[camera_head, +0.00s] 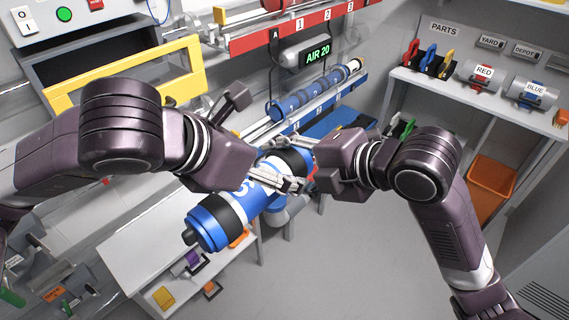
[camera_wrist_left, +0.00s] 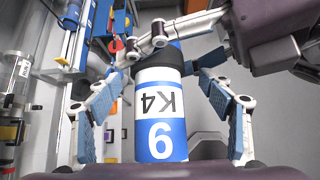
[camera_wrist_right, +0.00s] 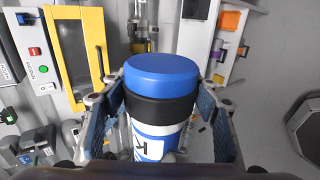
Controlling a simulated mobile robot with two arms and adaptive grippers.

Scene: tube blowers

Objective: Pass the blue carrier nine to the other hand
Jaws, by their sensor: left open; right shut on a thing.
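The blue carrier nine (camera_head: 212,228) is a thick cylinder with blue ends, black bands and a white label. It hangs tilted in the air between my two hands. In the left wrist view its label (camera_wrist_left: 160,125) reads 9 and K4. My right gripper (camera_head: 306,165) is shut on the carrier; the right wrist view shows its pads either side of the carrier's blue cap and black band (camera_wrist_right: 162,80). My left gripper (camera_head: 268,142) is open, with its fingers spread to either side of the carrier's label part. Gaps show between these fingers and the carrier.
Behind the hands, a rack holds a blue tube (camera_head: 310,97) below an AIR 20 display (camera_head: 306,54). A yellow-framed door (camera_head: 130,72) stands at left. A white bench (camera_head: 135,262) is below left. A parts shelf (camera_head: 470,95) and orange bin (camera_head: 490,187) are at right. Floor below is clear.

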